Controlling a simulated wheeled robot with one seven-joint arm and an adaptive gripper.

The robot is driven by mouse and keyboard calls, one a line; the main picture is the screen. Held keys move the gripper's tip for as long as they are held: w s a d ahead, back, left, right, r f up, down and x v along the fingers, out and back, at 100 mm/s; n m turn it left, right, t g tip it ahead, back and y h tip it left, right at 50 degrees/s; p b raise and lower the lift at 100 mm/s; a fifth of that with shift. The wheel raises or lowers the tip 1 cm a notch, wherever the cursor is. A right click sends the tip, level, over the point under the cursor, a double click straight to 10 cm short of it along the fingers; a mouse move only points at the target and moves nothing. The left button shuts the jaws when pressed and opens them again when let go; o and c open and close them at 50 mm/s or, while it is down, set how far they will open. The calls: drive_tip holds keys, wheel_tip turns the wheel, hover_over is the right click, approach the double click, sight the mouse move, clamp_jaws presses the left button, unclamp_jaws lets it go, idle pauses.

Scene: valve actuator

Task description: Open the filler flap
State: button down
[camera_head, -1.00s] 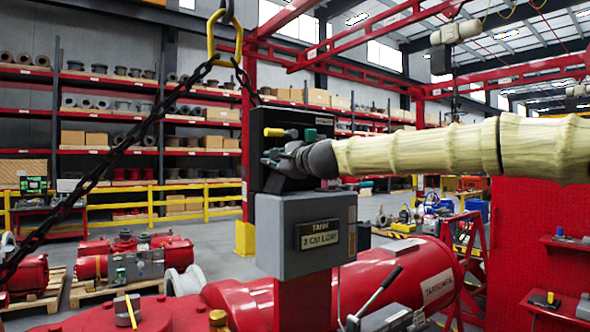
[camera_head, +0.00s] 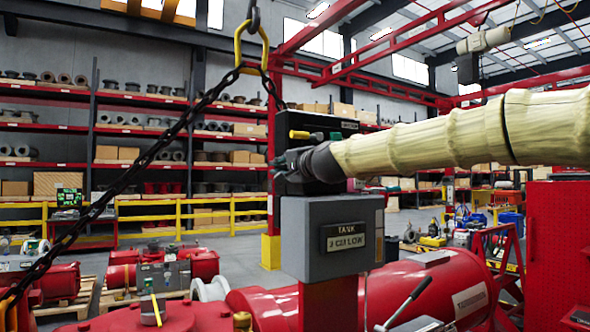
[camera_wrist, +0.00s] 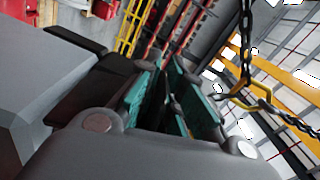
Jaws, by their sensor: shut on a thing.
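The grey tank box (camera_head: 325,238) stands on a red post and bears a plate reading TANK 3 CM LOW. A black flap (camera_head: 347,127) stands raised above its top, partly hidden by my gripper and arm. My gripper (camera_wrist: 172,88) is at this flap; in the head view its grey body sits in front of the black part. In the wrist view its teal-padded fingers are close together, shut on a thin dark edge, which I take as the flap. A yellow piece (camera_head: 300,135) shows beside the gripper. The exact contact is hidden.
A black chain (camera_head: 130,160) with a yellow link (camera_head: 251,48) hangs at left, and it also shows in the wrist view (camera_wrist: 246,60). Red pipework (camera_head: 440,285) lies below the tank box. A red pegboard (camera_head: 553,235) stands at right.

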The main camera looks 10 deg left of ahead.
drive_tip(key=shift+s+a+f, duration=0.1)
idle(0.3)
drive_tip(key=c, duration=1.5)
unclamp_jaws()
drive_tip(key=shift+a, duration=0.1)
drive_tip(key=shift+s+d, duration=0.25)
drive_tip(key=shift+d, duration=0.1)
drive_tip(key=v, duration=1.1)
drive_tip(key=shift+s, duration=0.1)
drive_tip(key=shift+f, duration=0.1)
